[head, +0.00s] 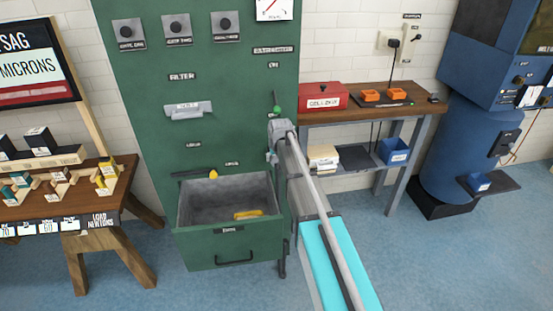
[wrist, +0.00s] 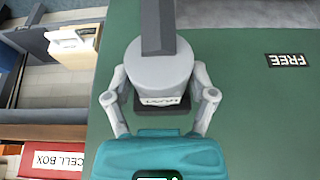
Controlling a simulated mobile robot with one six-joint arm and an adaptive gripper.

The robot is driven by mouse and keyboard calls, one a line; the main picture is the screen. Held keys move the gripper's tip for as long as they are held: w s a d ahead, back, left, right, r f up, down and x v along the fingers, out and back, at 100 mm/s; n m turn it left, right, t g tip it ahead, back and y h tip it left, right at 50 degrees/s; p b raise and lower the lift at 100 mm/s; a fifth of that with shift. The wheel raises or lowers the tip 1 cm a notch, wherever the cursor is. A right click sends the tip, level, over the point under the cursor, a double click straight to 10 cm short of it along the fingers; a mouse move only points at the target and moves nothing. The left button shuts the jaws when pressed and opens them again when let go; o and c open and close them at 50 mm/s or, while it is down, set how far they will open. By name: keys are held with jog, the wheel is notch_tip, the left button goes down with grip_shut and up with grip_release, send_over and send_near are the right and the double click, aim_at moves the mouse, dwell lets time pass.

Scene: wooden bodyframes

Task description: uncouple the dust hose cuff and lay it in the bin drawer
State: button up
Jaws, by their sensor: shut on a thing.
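In the wrist view my gripper (wrist: 158,95) is shut on a grey, round cuff (wrist: 158,70) with a small label. A dark grey bar-like length, seemingly the hose (wrist: 158,28), leads from it to the top edge. I cannot tell if the cuff is still joined to the cabinet. In the head view my gripper (head: 277,141) is at the green cabinet's right front edge, and the cuff is not clear there. The bin drawer (head: 229,257) stands open, below and left of my gripper. A yellow piece (head: 247,214) lies inside it.
A dark handle with a yellow tip (head: 212,174) sticks out above the drawer's left rear. A bench with a red cell box (head: 323,97) and orange items stands right of the cabinet. A wooden table (head: 60,205) stands left. The drawer's middle is mostly clear.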

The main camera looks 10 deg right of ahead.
jog(key=shift+s, duration=0.6)
dwell(0.9)
jog(key=shift+s, duration=1.5)
notch_tip(320, 180, up, 8)
jog(key=p, duration=0.7)
jog(key=shift+f+p, duration=0.15)
jog(key=shift+p, duration=0.25)
